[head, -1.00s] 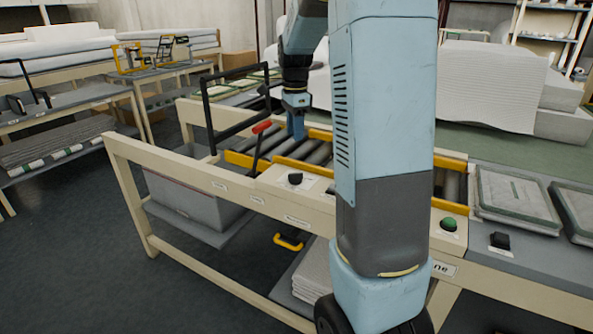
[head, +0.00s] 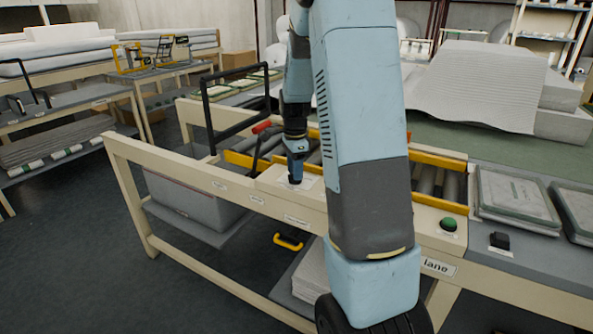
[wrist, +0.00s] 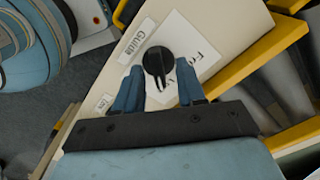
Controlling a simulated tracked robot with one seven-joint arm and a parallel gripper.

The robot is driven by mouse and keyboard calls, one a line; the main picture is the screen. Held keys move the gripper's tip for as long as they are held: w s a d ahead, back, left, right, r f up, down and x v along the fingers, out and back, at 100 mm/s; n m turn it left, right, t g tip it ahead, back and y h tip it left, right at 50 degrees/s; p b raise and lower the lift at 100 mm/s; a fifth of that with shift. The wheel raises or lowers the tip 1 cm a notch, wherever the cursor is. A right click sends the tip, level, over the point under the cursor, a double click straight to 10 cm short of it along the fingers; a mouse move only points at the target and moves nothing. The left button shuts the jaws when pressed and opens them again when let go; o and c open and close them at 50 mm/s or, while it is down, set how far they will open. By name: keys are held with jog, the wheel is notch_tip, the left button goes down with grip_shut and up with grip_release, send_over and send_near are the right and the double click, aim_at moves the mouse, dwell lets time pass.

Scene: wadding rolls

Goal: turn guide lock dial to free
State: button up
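The guide lock dial (wrist: 158,62) is a round black knob on the cream panel, with a pale mark on its lower side in the wrist view. A "Guide" label (wrist: 137,38) is beside it, and a white card (wrist: 187,43) with partly hidden lettering lies under it. My gripper (wrist: 159,66) is open, with one blue fingertip on each side of the dial. I cannot tell whether the fingers touch it. In the head view my gripper (head: 295,172) is over the panel and hides most of the dial.
A red-tipped lever (head: 261,128) and a black frame (head: 208,115) stand left of my gripper. Yellow rails (head: 245,161) border the rollers behind the panel. A green button (head: 448,224) and a black knob (head: 500,240) are to the right.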

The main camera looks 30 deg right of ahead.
jog(key=shift+f, duration=0.4)
jog(key=shift+r, duration=0.1)
grip_shut()
jog(key=shift+d, duration=0.1)
